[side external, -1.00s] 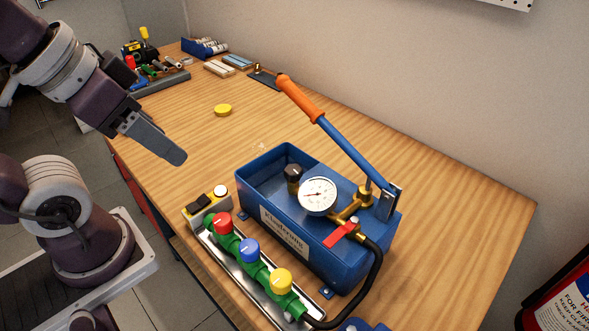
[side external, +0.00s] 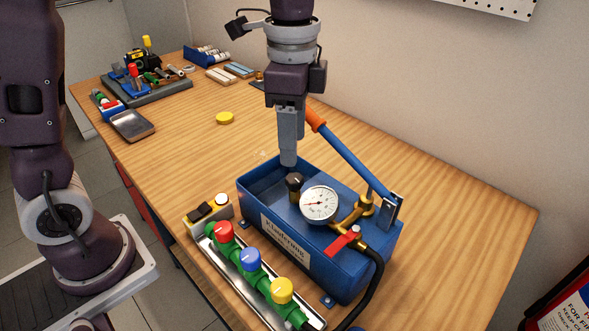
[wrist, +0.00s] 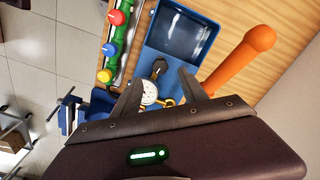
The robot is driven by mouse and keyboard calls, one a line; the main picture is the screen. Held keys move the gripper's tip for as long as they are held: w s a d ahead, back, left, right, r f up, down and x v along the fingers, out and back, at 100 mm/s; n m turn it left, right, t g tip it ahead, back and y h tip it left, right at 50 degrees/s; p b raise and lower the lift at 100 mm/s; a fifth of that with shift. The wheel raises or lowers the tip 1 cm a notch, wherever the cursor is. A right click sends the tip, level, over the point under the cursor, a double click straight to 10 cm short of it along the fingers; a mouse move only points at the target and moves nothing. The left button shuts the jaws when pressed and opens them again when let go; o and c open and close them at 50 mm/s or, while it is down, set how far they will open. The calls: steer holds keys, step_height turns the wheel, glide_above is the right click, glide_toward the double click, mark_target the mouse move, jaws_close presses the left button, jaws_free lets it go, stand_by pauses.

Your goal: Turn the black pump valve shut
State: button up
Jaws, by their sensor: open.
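The black pump valve (side external: 294,183) is a dark knob on the blue pump box (side external: 340,270), just left of the round white gauge (side external: 319,204). In the wrist view the black valve (wrist: 159,67) shows ahead of the gap between my fingers, with the gauge (wrist: 149,92) partly behind one finger. My gripper (side external: 288,163) points down above the box, a little above and behind the valve, apart from it. In the wrist view my gripper (wrist: 158,86) has its two fingers spread with nothing held between them.
The pump lever with its orange grip (side external: 316,118) rises close to the right of my gripper. A red lever (side external: 343,240) sits on the brass fitting. A green manifold with red, blue and yellow knobs (side external: 251,259) lies in front.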

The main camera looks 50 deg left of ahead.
mark_target(294, 178)
step_height(294, 178, down, 7)
steer(key=shift+w+f, duration=0.1)
steer(key=shift+f, duration=0.05)
jaws_close()
